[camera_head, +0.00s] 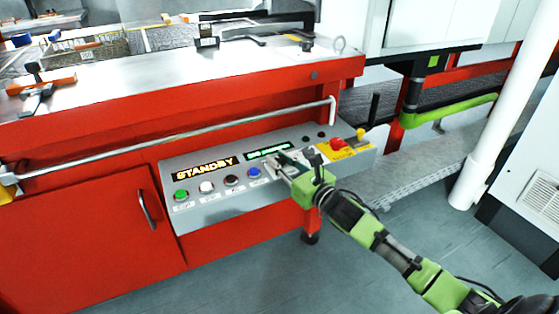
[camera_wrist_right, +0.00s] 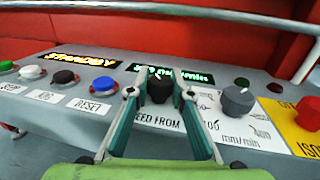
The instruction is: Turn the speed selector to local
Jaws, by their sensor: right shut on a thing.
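The speed selector is a black knob (camera_wrist_right: 160,90) on the sloped grey control panel (camera_head: 225,208), above a label of which "EED FROM" shows in the right wrist view. My right gripper (camera_wrist_right: 158,92) is shut on this knob, one finger on each side of it. A small pale mark shows on the knob's top, pointing roughly away from the wrist camera. In the head view my right gripper (camera_head: 278,163) reaches onto the panel from the right and hides most of the selector. My left gripper is not in view.
A lit STANDBY display (camera_head: 204,167) and a green-text display (camera_head: 268,151) sit above the knob. Green, white, black and blue buttons line the left. A grey dial (camera_wrist_right: 237,100) and red stop button (camera_head: 338,144) stand close on the right. A metal rail (camera_head: 190,133) runs above.

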